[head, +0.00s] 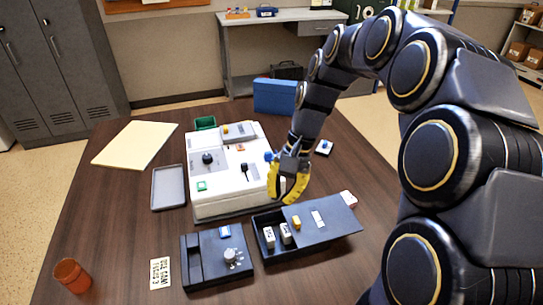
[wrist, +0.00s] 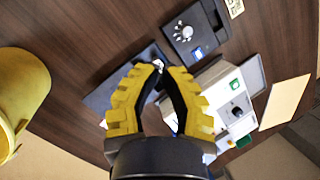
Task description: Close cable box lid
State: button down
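The dark cable box (head: 262,240) stands on the table right of centre, with white plug-like pieces (head: 269,237) showing in its uncovered left part. Its flat dark lid (head: 340,228) covers the right part and reaches past the box to the right. A yellow block (head: 297,222) and a white plate (head: 318,218) are on the lid. My gripper (head: 288,190) has yellow fingers and is above and behind the box, apart from the lid. In the wrist view my gripper (wrist: 160,68) is open, with the dark lid (wrist: 98,98) partly hidden behind its fingers.
A white machine (head: 228,188) with knobs stands just behind and left. A dark knob panel (head: 205,262) is close at the box's left. A yellow container (wrist: 22,90) shows in the wrist view.

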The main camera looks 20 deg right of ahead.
jog(key=w+d+f+m+y, duration=0.1)
jog(key=w+d+f+m, duration=0.4)
jog(key=w+d+f, duration=0.3)
jog(key=m+t, duration=0.1)
jog(key=m, duration=0.4)
send_near(304, 226)
jog(key=d+r, duration=0.3)
jog(key=d, duration=0.2)
jog(key=x, duration=1)
jog(key=shift+s+f, duration=0.1)
jog(key=shift+f, duration=0.2)
jog(key=a, duration=0.3)
jog(key=shift+a, duration=0.45)
jog(key=a, duration=1)
jog(key=shift+d, duration=0.1)
